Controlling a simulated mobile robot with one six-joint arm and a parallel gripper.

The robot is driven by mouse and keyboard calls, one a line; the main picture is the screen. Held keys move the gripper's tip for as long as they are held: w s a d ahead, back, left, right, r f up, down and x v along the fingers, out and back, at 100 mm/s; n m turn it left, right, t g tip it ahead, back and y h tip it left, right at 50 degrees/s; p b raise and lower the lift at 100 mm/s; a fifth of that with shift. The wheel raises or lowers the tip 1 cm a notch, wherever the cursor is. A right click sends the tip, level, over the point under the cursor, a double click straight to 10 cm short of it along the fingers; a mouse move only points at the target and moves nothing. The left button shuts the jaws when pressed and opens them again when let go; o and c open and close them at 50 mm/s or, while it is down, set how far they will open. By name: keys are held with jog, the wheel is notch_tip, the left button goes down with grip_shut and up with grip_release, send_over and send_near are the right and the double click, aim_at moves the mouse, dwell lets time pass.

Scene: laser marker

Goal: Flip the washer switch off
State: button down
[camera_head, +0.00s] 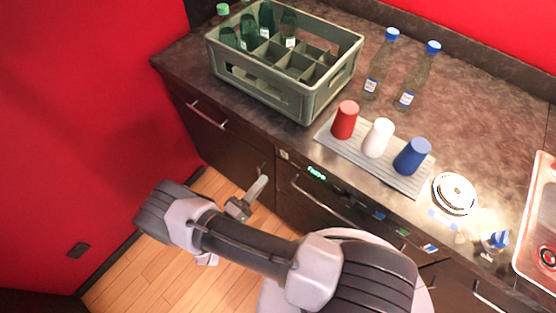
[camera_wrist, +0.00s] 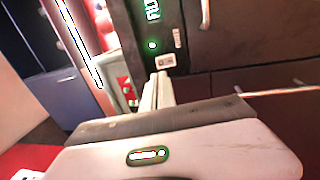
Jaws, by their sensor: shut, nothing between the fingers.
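The washer front (camera_head: 330,192) is a dark panel under the counter, with a lit green display (camera_head: 316,172). A small pale switch plate (camera_head: 284,155) sits at the panel's left end. In the wrist view the green display (camera_wrist: 152,10) shows with a green light (camera_wrist: 152,45), a small pale plate (camera_wrist: 179,38) and a pale switch-like part (camera_wrist: 166,61). The switch's position is too small to read. My gripper (camera_head: 262,181) is shut and empty, below and left of the plate. In the wrist view my fingertips (camera_wrist: 160,77) appear just below the switch-like part; contact cannot be told.
On the counter (camera_head: 480,105) stand a green bottle crate (camera_head: 308,105), two clear bottles (camera_head: 378,70), and red, white and blue cups on a grey mat (camera_head: 325,137). White plates (camera_head: 455,193) lie to their right. A handle (camera_head: 325,205) juts from the front below the display. Floor at left is clear.

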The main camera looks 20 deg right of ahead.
aim_at(284, 153)
jog(key=b+x, duration=0.1)
jog(key=x, duration=0.8)
jog(key=shift+w, duration=0.1)
